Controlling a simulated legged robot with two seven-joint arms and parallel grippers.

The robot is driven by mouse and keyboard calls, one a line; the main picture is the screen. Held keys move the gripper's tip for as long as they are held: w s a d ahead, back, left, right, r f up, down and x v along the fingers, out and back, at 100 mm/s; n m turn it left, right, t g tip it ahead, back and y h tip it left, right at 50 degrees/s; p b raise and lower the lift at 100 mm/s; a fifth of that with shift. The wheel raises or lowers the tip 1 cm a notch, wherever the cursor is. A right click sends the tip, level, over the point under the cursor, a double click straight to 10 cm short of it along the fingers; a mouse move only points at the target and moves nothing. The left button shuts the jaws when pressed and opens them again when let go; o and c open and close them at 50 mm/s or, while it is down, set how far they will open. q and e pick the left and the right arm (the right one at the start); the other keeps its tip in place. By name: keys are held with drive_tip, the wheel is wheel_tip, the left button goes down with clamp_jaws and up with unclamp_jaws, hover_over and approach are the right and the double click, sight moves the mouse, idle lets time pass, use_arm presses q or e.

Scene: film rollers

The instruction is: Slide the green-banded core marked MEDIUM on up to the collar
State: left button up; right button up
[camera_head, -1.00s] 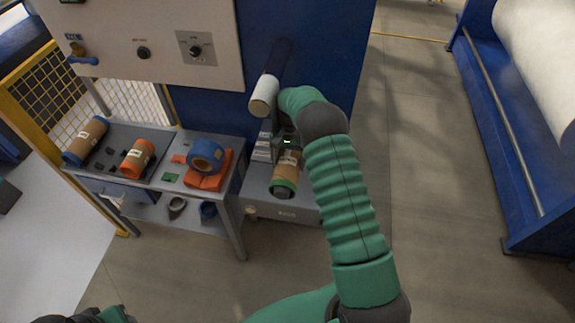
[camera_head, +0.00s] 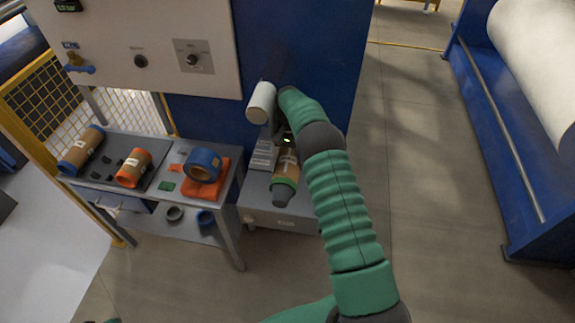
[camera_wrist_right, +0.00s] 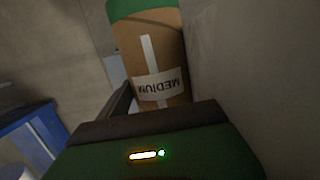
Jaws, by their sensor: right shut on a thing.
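The green-banded core (camera_head: 286,167) is a brown tube with a pale label and a green band at its lower end. In the right wrist view the core (camera_wrist_right: 158,55) reads MEDIUM upside down, with its green band at the top. My right gripper (camera_head: 287,147) is shut on the core's end away from the band; my wrist partly covers it. A dark grey tapered shaft end (camera_head: 281,198) sticks out past the green band. I cannot tell how far the shaft runs inside. The collar cannot be made out. My left gripper is not in view.
A white-ended roller (camera_head: 262,97) juts from the blue machine just left of my wrist. A table (camera_head: 225,190) at left carries a blue-banded core (camera_head: 82,150), an orange-banded core (camera_head: 133,168) and a blue ring (camera_head: 202,165). Open floor lies to the right.

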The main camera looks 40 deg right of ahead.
drive_tip(key=shift+w+d, duration=0.3)
drive_tip(key=shift+d, duration=0.1)
drive_tip(key=shift+r, duration=0.1)
drive_tip(key=o, duration=1.8)
drive_tip(key=r, duration=0.2)
drive_tip(key=r+b, duration=0.1)
drive_tip(key=r, duration=0.1)
drive_tip(key=r+b, duration=0.1)
drive_tip(key=r, duration=0.1)
drive_tip(key=shift+w+d, duration=0.4)
drive_tip(key=shift+r, duration=0.55)
drive_tip(key=shift+f, duration=0.1)
